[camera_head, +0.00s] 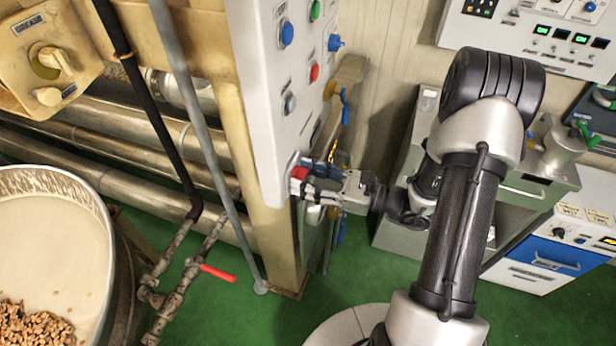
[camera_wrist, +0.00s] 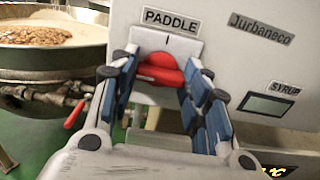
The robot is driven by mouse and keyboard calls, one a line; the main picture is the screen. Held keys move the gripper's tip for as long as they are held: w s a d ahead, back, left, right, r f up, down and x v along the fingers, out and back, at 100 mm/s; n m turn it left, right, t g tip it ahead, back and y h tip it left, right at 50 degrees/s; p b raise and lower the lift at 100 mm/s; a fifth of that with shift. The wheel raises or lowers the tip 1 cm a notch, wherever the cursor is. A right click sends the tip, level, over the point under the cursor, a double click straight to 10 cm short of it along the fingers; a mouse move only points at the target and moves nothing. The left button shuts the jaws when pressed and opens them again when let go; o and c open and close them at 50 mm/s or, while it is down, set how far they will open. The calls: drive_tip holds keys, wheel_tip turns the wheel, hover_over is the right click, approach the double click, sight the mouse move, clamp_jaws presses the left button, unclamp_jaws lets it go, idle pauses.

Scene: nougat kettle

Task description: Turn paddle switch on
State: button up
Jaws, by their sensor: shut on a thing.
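The paddle switch is a red knob (camera_wrist: 158,68) below a PADDLE label (camera_wrist: 171,20) on a light grey panel, with an "I" mark above it in the wrist view. Its red also shows at the lower edge of the panel in the head view (camera_head: 299,172). My gripper (camera_wrist: 163,62) has its blue-padded fingers on either side of the knob and is shut on it. In the head view, my gripper (camera_head: 308,182) reaches the panel from the right. The knob's lower part and exact turn angle are hard to tell between the fingers.
The control panel (camera_head: 262,95) carries several other buttons and knobs. A kettle (camera_head: 60,215) with pale contents and nuts stands at left, near a red-handled valve (camera_head: 217,272). Grey and blue cabinets (camera_head: 550,255) stand at right. Green floor is open below.

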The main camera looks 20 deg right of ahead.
drive_tip(key=shift+r+m+p, duration=0.1)
drive_tip(key=shift+m+p, duration=0.3)
drive_tip(key=shift+p, duration=0.1)
drive_tip(key=shift+c, duration=0.3)
drive_tip(key=m+p, duration=0.2)
drive_tip(key=p, duration=0.1)
drive_tip(key=shift+r+m, duration=0.1)
drive_tip(key=shift+m, duration=0.3)
drive_tip(key=m+p, duration=0.4)
drive_tip(key=m, duration=0.1)
drive_tip(key=shift+m+p, duration=0.3)
drive_tip(key=m+p, duration=0.2)
drive_tip(key=m, duration=0.2)
drive_tip(key=m+p, duration=0.1)
drive_tip(key=m, duration=0.1)
drive_tip(key=m+p, duration=0.1)
drive_tip(key=m, duration=0.1)
drive_tip(key=shift+f+m, duration=0.2)
drive_tip(key=shift+m, duration=0.1)
drive_tip(key=o, duration=1.1)
drive_tip(key=shift+c, duration=0.2)
